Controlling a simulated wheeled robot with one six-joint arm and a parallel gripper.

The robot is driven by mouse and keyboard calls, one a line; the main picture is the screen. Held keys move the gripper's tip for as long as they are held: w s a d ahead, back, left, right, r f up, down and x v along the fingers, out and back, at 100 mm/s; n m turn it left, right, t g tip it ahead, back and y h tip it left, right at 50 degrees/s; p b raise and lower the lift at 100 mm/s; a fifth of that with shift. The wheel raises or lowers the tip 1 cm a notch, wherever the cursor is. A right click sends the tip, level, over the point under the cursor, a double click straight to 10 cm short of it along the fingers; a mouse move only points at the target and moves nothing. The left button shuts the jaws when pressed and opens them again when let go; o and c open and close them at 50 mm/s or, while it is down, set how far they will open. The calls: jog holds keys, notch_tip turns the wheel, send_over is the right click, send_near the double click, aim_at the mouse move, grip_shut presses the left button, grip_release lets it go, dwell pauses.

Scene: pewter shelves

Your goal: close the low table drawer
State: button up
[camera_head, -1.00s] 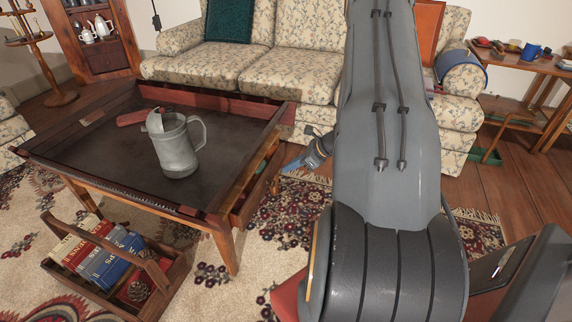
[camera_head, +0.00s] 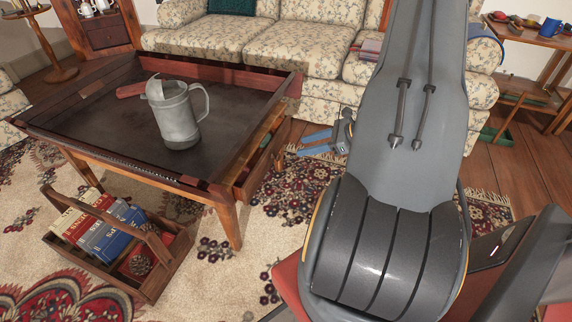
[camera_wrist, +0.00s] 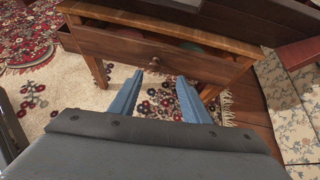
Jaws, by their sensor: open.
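The low table (camera_head: 206,191) stands left of centre in the head view. Its drawer (camera_head: 258,168) is on the right-hand side and sticks out a little. In the wrist view the drawer front (camera_wrist: 150,55) shows a small round knob, and several coloured things lie inside behind it. My gripper (camera_head: 316,141) is open and empty, to the right of the drawer and apart from it. In the wrist view its two blue fingers (camera_wrist: 157,95) point toward the drawer front, just below the knob.
A grey metal watering can (camera_head: 177,115) stands on the tabletop. A wooden carrier (camera_head: 150,285) with books sits on the rug in front. A floral sofa (camera_head: 300,45) is behind the table. A side table (camera_head: 535,85) stands at the right. Bare rug lies between table and arm.

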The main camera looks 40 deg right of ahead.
aim_at(280, 158)
notch_tip(280, 158, down, 8)
jog(key=s+a+n+t+y+b, duration=0.1)
jog(key=n+t+y+b, duration=0.15)
jog(key=t+b, duration=0.65)
jog(key=shift+w+a+r+m+g+b, duration=0.1)
jog(key=shift+w+a+g+b, duration=0.45)
jog(key=shift+w+a+b, duration=0.4)
jog(key=shift+w+a+r+m+g+b, duration=0.15)
jog(key=shift+w+a+g+b, duration=0.45)
jog(key=shift+w+b, duration=0.5)
jog(key=shift+w+a+f+m+g+b, duration=0.1)
jog(key=shift+w+a+g+b, duration=0.45)
jog(key=shift+w+a+b, duration=0.4)
jog(key=shift+d+r, duration=0.1)
jog(key=shift+d, duration=0.05)
grip_shut()
